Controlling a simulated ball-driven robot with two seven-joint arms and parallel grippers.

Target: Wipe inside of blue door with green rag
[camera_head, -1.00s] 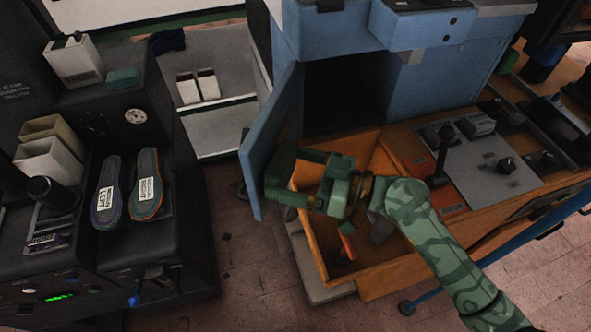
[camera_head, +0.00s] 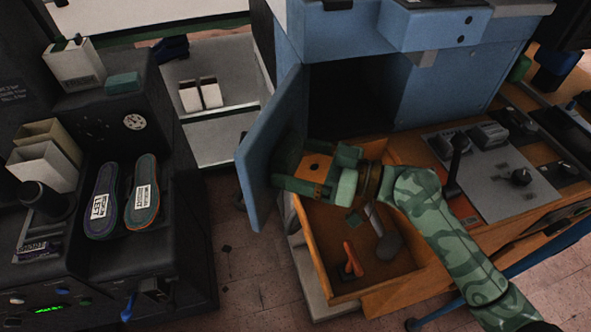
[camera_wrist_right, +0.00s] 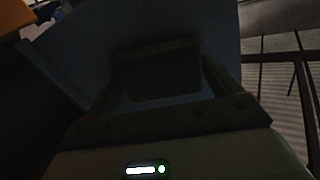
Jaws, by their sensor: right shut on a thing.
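The blue door (camera_head: 258,165) stands open at the left of the blue machine's dark opening. My right gripper (camera_head: 290,168) is at the inside face of the door, its fingers pointing left. It is shut on the green rag (camera_head: 287,152), which shows as a dark green patch against the door. In the right wrist view the rag (camera_wrist_right: 157,72) is a dark block between the fingers, in front of the blue door (camera_wrist_right: 215,40). That view is too dim to tell whether the rag touches the door. My left gripper is not in view.
Below my right arm an open wooden drawer (camera_head: 335,290) holds a red-orange tool (camera_head: 352,260) and a grey item (camera_head: 388,247). At left, a black machine (camera_head: 165,255) carries two insoles (camera_head: 142,195) and a teal block (camera_head: 123,83). A control panel (camera_head: 500,170) lies at right.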

